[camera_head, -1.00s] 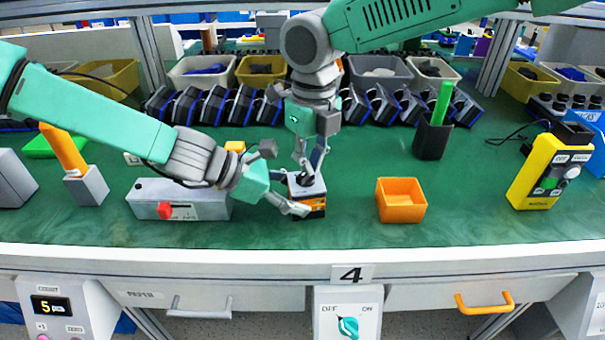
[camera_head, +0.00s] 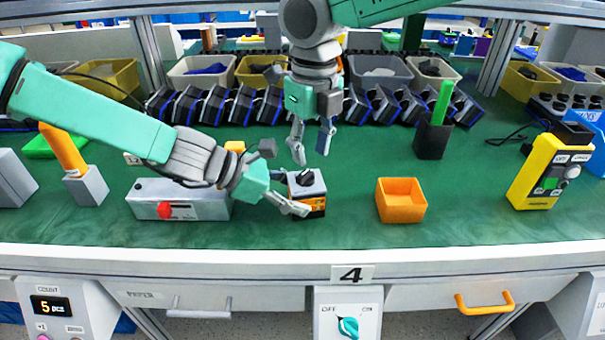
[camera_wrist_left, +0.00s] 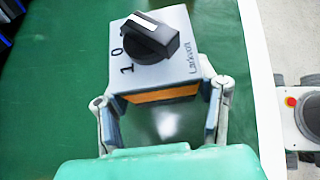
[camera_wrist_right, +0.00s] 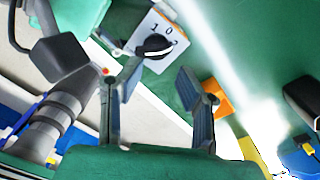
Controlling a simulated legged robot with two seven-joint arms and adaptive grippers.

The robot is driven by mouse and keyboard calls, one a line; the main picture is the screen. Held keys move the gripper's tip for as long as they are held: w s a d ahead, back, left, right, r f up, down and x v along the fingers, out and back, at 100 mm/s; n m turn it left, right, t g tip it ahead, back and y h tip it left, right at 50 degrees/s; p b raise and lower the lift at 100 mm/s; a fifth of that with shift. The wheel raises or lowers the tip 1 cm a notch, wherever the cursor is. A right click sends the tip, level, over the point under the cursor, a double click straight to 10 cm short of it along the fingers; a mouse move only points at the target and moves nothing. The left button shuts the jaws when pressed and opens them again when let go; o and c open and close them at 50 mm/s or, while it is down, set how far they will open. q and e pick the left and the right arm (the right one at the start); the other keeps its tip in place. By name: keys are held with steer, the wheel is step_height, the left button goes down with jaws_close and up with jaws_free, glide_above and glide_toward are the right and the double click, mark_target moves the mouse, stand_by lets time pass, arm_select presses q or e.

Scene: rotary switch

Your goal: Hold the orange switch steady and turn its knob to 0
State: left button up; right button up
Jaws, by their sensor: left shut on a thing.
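The orange switch (camera_head: 314,204) stands on the green table; its top plate is grey-white with a black knob (camera_head: 305,178). My left gripper (camera_head: 289,197) is shut on the switch body, one finger on each side in the left wrist view (camera_wrist_left: 162,97). There the knob (camera_wrist_left: 150,36) has its white mark at the upper left, past the 0 on the side away from the 1. In the right wrist view the knob (camera_wrist_right: 155,46) has its mark near the 2. My right gripper (camera_head: 312,148) is open and empty, above and behind the switch, apart from the knob.
A grey box with a red button (camera_head: 180,199) stands left of the switch, under my left arm. An orange tray (camera_head: 401,201) is to the right, with clear table between. A row of dark blue-edged devices (camera_head: 245,106) and bins line the back.

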steer(key=shift+r, duration=0.9)
